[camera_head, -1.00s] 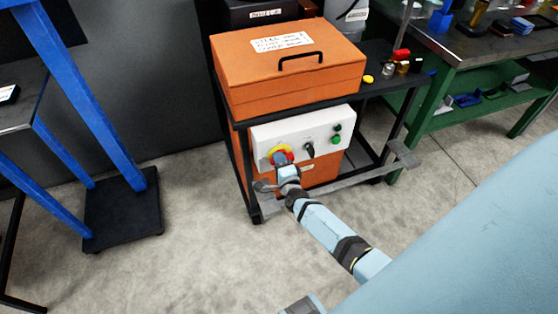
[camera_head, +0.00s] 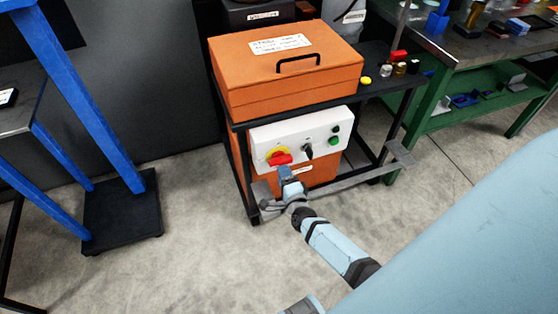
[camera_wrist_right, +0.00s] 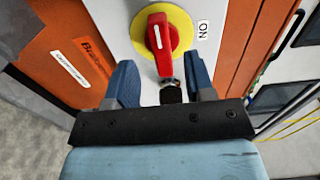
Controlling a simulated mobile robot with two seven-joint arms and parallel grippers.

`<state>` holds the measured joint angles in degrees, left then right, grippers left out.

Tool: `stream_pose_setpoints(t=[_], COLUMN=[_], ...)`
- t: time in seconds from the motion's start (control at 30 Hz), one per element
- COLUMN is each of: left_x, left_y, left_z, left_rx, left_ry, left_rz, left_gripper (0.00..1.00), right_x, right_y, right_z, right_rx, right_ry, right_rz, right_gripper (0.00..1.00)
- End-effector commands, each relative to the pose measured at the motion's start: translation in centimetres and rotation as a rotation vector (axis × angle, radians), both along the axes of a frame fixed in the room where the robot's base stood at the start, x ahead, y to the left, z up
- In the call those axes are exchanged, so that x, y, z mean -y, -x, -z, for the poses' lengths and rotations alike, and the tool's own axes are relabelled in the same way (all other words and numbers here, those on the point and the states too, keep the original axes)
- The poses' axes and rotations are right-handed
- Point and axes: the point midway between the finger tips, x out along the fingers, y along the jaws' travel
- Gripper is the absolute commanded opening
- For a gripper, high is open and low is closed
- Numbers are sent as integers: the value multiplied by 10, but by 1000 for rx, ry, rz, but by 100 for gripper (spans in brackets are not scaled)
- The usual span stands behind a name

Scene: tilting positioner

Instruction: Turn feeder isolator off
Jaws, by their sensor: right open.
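The feeder isolator is a red handle (camera_head: 280,158) on a yellow disc (camera_head: 269,153), on the front of a white control panel (camera_head: 262,136). In the right wrist view the red handle (camera_wrist_right: 159,38) lies crosswise to the direction of the ON label (camera_wrist_right: 203,30) at the disc's edge. My right gripper (camera_head: 284,170) is just in front of and below the handle in the head view. In the right wrist view its two blue fingers (camera_wrist_right: 161,78) are apart, with nothing gripped and the handle beyond their tips. My left gripper is not in view.
A black selector knob (camera_head: 308,151) and a green button (camera_head: 333,141) sit right of the isolator. The panel is below an orange box (camera_head: 290,75) on a black cart. A green workbench (camera_head: 430,120) stands at right, a blue frame (camera_head: 70,90) at left.

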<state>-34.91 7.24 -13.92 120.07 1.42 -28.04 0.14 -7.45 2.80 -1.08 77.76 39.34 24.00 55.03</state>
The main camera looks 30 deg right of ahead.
Motion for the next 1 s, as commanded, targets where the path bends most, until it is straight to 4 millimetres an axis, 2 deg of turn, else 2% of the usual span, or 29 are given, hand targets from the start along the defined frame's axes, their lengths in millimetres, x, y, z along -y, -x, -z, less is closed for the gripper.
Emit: stream_pose_setpoints(t=[0.03, 0.2, 0.4, 0.57, 1.0], left_x=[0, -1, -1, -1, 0], left_y=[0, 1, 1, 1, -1], left_z=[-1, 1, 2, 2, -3], left_rx=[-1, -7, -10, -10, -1], left_ry=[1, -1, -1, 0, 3], left_rz=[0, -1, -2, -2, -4], left_gripper=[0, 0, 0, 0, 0], right_x=[-3, -11, -17, -18, -18], right_y=[14, 48, 71, 77, 76], right_z=[0, 0, 0, 0, 0], right_rx=[-2, -2, -1, 0, 0], right_ry=[0, 0, 1, 1, 1], right_rz=[-1, 0, 0, 0, 0], right_gripper=[49, 49, 49, 49, 49])
